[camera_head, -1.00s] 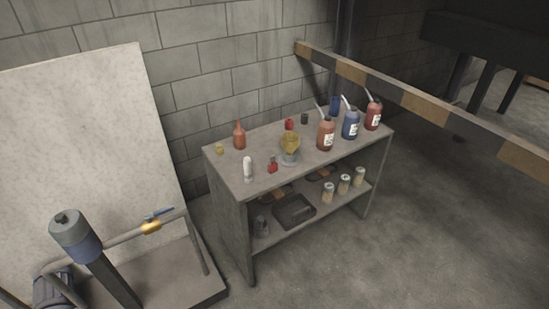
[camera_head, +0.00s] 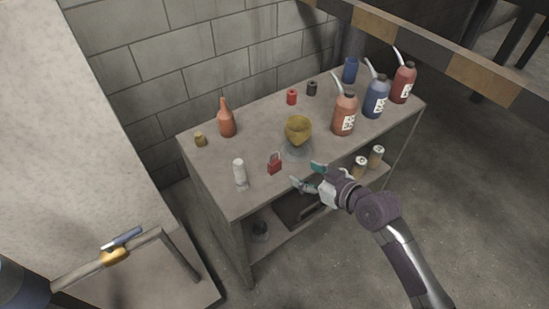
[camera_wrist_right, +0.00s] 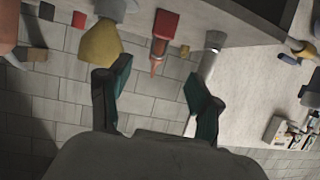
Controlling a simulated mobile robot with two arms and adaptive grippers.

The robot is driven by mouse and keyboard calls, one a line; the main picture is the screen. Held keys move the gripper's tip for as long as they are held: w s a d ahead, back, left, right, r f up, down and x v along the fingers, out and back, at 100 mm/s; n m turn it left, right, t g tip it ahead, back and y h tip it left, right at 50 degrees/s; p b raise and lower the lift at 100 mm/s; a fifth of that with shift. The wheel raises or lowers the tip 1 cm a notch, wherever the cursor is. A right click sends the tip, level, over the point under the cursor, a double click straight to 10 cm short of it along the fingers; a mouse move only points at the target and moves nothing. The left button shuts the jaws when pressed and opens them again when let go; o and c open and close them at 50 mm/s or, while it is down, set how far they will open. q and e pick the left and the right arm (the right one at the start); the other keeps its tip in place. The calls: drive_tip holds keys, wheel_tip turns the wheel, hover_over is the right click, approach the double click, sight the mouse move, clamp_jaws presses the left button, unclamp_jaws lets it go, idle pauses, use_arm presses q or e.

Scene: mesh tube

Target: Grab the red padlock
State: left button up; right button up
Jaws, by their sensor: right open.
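My right gripper (camera_head: 304,174) is open and empty, just right of the padlock and at the table's front edge in the head view. Its two teal-tipped fingers (camera_wrist_right: 158,82) show spread in the wrist view, with a gap to the padlock. My left gripper is in neither view.
The white cylinder (camera_head: 240,173) is left of the padlock and the yellow cup (camera_head: 298,128) is behind it, to the right. An orange bottle (camera_head: 226,120) stands farther back. Several large bottles, including a blue one (camera_head: 376,98), fill the table's right side. A striped beam (camera_head: 440,58) crosses behind.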

sight(275, 157)
drive_tip(key=x, duration=0.6)
drive_tip(key=shift+s+a, duration=0.1)
drive_tip(key=shift+w+a, duration=0.3)
drive_tip(key=shift+w, duration=0.1)
drive_tip(key=x, duration=0.3)
drive_tip(key=shift+w+a, duration=0.25)
drive_tip(key=shift+w, duration=0.05)
drive_tip(key=shift+w+a+f, duration=0.25)
drive_tip(key=shift+w+a, duration=0.05)
drive_tip(key=shift+w, duration=0.05)
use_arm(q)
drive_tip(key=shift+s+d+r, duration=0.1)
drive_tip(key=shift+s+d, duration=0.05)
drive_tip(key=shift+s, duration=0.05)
use_arm(e)
drive_tip(key=shift+c, duration=0.8)
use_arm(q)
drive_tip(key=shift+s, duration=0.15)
use_arm(e)
clamp_jaws()
